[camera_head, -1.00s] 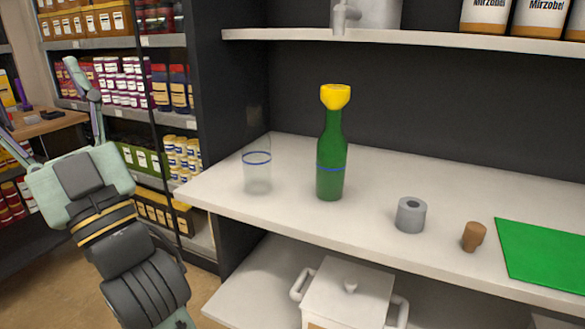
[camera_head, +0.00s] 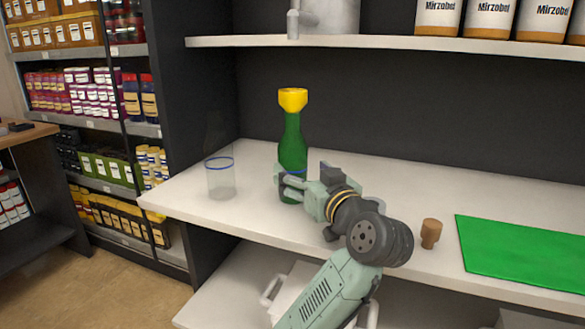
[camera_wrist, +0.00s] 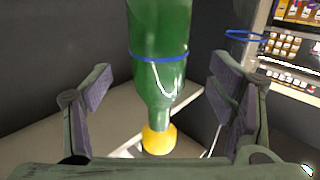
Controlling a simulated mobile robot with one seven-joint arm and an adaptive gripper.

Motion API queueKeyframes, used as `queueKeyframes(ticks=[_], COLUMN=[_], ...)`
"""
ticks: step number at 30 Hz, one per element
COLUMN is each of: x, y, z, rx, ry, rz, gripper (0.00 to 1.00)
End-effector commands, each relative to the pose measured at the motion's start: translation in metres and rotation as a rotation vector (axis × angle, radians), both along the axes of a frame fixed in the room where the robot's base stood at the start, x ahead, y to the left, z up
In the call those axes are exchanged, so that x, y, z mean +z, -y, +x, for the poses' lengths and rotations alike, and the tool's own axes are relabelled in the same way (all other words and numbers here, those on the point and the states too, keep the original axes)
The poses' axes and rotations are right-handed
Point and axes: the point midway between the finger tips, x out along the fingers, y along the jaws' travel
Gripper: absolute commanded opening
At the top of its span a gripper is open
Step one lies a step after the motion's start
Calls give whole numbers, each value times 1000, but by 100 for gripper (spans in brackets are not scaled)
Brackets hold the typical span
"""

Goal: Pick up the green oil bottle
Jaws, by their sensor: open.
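The green oil bottle (camera_head: 292,140) stands upright on the white shelf, with a yellow funnel-shaped top (camera_head: 292,99) on its neck and a blue band lower down. My gripper (camera_head: 287,188) is at the bottle's lower part and covers some of it. In the wrist view the bottle (camera_wrist: 160,35) appears upside down, between the two fingers of my gripper (camera_wrist: 164,90). The fingers are open, with visible gaps on both sides of the bottle. The yellow top (camera_wrist: 158,139) is also visible there.
A brown cork (camera_head: 430,233) and a green mat (camera_head: 525,248) lie to the right. An upper shelf (camera_head: 370,43) holds containers. My arm hides part of the shelf front.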

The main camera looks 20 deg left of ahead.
Motion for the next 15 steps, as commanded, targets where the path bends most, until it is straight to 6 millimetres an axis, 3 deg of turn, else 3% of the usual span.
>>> queueKeyframes(ticks=[15], x=[0], y=[-39], z=[42], rx=[-1], ry=[0], rz=[0], gripper=[76])
